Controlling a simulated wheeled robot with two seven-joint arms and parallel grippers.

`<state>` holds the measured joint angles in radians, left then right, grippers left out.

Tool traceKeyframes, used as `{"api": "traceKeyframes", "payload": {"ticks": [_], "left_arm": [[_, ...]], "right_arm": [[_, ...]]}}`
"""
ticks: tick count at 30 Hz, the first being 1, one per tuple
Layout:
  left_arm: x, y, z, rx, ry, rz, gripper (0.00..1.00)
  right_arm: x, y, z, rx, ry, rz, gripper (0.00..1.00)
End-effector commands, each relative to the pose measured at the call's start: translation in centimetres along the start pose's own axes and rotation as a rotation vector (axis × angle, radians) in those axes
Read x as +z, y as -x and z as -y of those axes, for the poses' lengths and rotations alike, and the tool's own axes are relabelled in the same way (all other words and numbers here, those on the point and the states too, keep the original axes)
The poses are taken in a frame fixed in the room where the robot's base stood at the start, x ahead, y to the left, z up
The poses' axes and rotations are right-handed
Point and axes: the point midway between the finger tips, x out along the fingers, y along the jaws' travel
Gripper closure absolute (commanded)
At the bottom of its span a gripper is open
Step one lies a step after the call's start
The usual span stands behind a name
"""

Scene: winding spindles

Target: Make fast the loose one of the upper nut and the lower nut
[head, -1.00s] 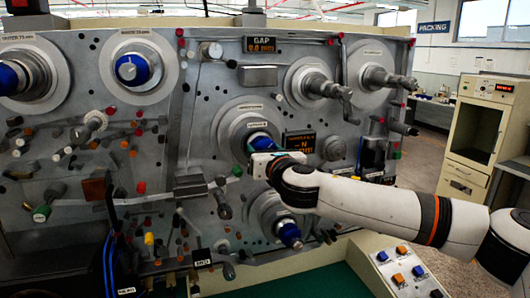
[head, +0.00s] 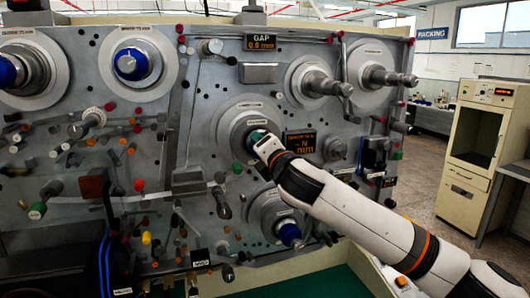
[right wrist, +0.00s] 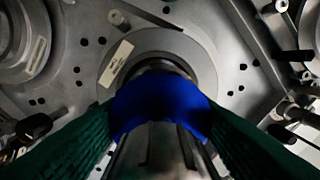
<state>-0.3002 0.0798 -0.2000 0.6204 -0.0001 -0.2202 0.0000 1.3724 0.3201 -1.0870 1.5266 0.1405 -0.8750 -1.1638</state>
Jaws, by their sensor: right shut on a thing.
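The upper nut is blue and sits on the middle spindle of the grey machine face. In the right wrist view the upper nut (right wrist: 160,103) fills the space between my green finger pads. My right gripper (head: 258,139) is at that spindle in the head view and hides most of the nut; it also shows in the right wrist view (right wrist: 160,120), shut on the nut. The lower nut (head: 289,234) is blue and sits on the spindle below, clear of my arm. I cannot tell how tight either nut is. My left gripper is not in view.
Two bare shafts (head: 320,84) stick out at the upper right. More blue-nutted hubs (head: 130,64) are at the upper left. Pegs and rollers crowd the left of the panel. A gap display (head: 261,43) reads 0.0 mm. A beige cabinet (head: 470,150) stands at the right.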

Motion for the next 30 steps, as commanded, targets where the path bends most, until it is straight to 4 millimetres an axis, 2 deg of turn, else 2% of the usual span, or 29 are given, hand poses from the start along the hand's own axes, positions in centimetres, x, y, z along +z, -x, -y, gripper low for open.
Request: {"api": "traceKeyframes", "payload": {"ticks": [6,15,30], "left_arm": [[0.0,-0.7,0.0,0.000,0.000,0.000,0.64],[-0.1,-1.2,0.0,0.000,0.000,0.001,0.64],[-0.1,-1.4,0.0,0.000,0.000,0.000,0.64]], "right_arm": [[0.0,0.0,-0.1,0.001,-0.196,-0.002,0.70],[-0.1,0.0,-0.1,0.000,-0.391,-0.003,0.70],[-0.1,0.0,-0.1,0.001,-0.494,-0.003,0.70]]}}
